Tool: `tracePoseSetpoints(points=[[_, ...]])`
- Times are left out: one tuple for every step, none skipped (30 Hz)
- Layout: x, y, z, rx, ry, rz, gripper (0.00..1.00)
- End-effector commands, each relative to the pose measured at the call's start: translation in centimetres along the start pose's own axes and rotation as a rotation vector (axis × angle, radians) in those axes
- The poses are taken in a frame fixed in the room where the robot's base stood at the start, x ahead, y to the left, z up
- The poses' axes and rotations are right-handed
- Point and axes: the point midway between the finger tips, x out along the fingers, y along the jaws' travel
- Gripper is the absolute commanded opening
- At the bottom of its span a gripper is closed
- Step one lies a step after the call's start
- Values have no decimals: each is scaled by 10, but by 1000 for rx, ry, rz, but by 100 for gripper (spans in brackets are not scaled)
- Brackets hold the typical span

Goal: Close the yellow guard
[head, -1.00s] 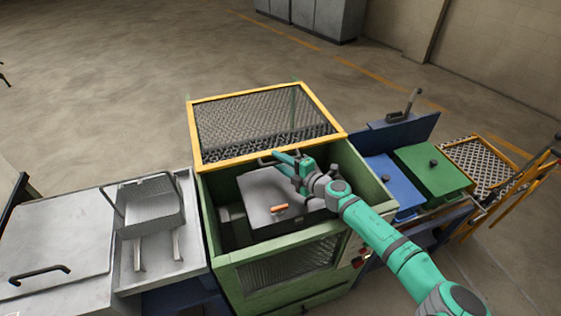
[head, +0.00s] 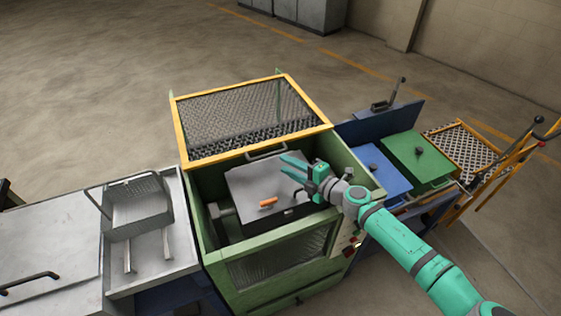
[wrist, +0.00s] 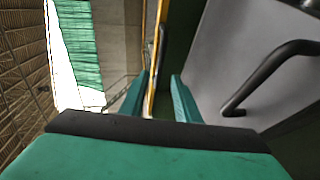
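The yellow guard (head: 250,118) is a mesh panel in a yellow frame at the back of the green machine in the head view. It stands raised, leaving the machine's top open. A grey bar handle (head: 266,151) is on its near edge. My gripper (head: 284,164) is open over the machine, just to the near right of the handle, and appears empty. In the wrist view my fingers (wrist: 161,97) are apart. The guard's yellow edge (wrist: 152,60) and part of its handle (wrist: 162,45) show ahead, between the fingers' lines.
A grey metal box (head: 262,195) with an orange piece (head: 268,202) on top sits inside the green machine (head: 285,240). A grey table with a wire basket (head: 138,205) is left. Blue (head: 378,172) and green (head: 420,158) lids are right.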

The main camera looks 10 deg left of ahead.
Motion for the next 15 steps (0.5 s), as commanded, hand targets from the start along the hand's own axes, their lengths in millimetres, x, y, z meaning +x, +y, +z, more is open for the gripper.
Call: tracePoseSetpoints(points=[[-3, 0, 0, 0, 1, 0, 29], [-5, 0, 0, 0, 0, 0, 29], [-7, 0, 0, 0, 0, 0, 29], [-8, 0, 0, 0, 0, 0, 29], [-8, 0, 0, 0, -1, 0, 29], [-8, 0, 0, 0, 0, 0, 29], [-8, 0, 0, 0, 0, 0, 29], [-7, 0, 0, 0, 1, 0, 29], [-7, 0, -1, 0, 1, 0, 29], [-7, 0, -1, 0, 1, 0, 29], [-7, 0, -1, 0, 1, 0, 29], [-6, 0, -1, 0, 2, 0, 22], [-6, 1, -1, 1, 1, 1, 15], [-5, 3, 1, 4, -4, 4, 8], [-3, 7, 4, 14, -15, 10, 0]])
